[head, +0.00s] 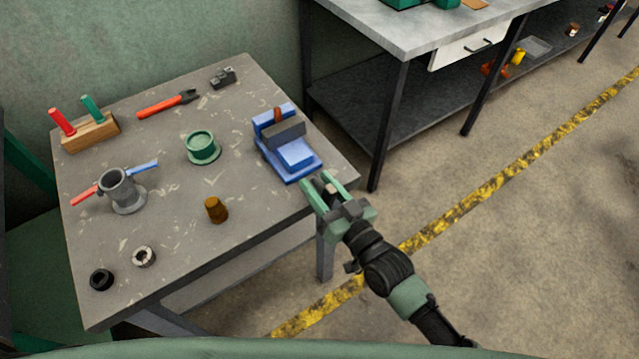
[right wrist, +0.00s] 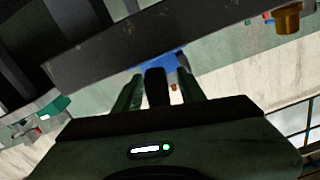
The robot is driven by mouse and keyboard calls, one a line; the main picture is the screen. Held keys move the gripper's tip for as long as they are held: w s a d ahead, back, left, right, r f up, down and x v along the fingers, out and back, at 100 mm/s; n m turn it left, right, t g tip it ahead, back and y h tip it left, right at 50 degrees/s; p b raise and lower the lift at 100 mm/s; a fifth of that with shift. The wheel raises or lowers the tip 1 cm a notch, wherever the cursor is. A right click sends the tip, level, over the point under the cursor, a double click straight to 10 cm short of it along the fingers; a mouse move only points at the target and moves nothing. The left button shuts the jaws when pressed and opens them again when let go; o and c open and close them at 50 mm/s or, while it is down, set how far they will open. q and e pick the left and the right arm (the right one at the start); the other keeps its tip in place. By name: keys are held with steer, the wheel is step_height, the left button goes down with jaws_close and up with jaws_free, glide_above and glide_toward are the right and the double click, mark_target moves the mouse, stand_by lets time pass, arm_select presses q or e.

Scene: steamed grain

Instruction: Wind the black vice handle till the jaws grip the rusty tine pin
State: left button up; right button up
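The blue vice (head: 296,157) stands at the right edge of the workbench, with a dark grey jaw block across it. The rusty tine pin (head: 277,114) stands upright at the jaws; I cannot tell whether they touch it. My right gripper (head: 326,187) is at the vice's front end, just off the bench edge. In the right wrist view its two green fingers (right wrist: 158,90) stand apart, with the black vice handle (right wrist: 156,86) between them and a gap showing beside it. Part of the blue vice (right wrist: 160,62) shows beyond. My left gripper is not in view.
The bench (head: 165,250) also bears a brown pot (head: 216,210), a green cup (head: 202,147), a grey cylinder with red and blue arms (head: 121,190), rings, a red-handled tool (head: 166,105) and a wooden block (head: 91,133). A metal table (head: 430,30) stands behind; the floor at right is clear.

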mark_target(332, 202)
steer(key=shift+c, duration=0.3)
jaws_close()
steer(key=shift+r+m+p, duration=0.1)
steer(key=shift+m+p, duration=0.2)
steer(key=shift+o, duration=0.3)
jaws_free()
steer(key=shift+b+v, duration=0.45)
steer(key=shift+v, duration=3.5)
